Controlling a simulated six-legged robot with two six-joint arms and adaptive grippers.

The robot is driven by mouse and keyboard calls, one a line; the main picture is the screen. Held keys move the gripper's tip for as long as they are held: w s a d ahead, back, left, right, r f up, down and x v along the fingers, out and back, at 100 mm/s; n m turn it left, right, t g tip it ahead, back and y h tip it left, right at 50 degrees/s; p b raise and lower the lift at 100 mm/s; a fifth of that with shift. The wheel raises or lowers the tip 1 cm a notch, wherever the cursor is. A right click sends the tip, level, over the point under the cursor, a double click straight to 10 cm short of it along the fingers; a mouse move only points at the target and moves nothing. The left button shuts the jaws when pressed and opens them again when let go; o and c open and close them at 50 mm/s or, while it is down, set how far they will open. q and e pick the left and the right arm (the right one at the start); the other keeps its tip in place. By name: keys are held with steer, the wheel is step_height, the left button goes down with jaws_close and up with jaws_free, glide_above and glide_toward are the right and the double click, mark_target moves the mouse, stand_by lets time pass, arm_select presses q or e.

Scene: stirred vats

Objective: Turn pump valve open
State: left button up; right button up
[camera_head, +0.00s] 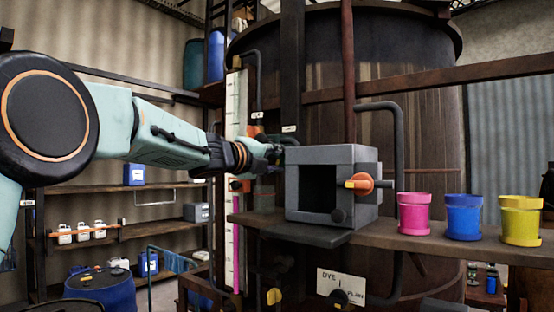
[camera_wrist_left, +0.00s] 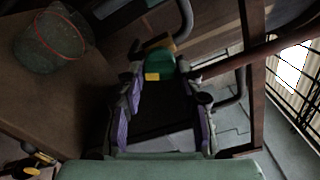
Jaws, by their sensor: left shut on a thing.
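My left gripper (camera_head: 272,154) reaches in from the left to the tall gauge and dark pipes, just left of the grey box. In the left wrist view its purple-padded fingers (camera_wrist_left: 163,75) stand either side of a green part with a yellow patch, which I take to be the pump valve (camera_wrist_left: 158,65). The fingers are shut on it. In the head view the gripper hides that part, so its turn angle cannot be told. An orange handle (camera_head: 363,184) sits on the grey box's right side, apart from the gripper. My right gripper does not show clearly.
The open grey box (camera_head: 358,155) stands on a shelf before the large vat (camera_head: 420,110). Pink (camera_head: 414,215), blue (camera_head: 463,218) and yellow (camera_head: 520,222) cups stand to its right. A dark curved pipe (camera_head: 398,140) and the gauge (camera_head: 236,105) crowd the area.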

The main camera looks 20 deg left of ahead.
arm_select(q)
steer(key=shift+a+r, duration=0.1)
steer(key=shift+r, duration=0.15)
steer(key=c, duration=0.4)
steer(key=n, duration=0.5)
steer(key=shift+r, duration=0.2)
steer(key=o, duration=1.1)
steer(key=shift+w+f, duration=0.35)
steer(key=shift+s, duration=0.2)
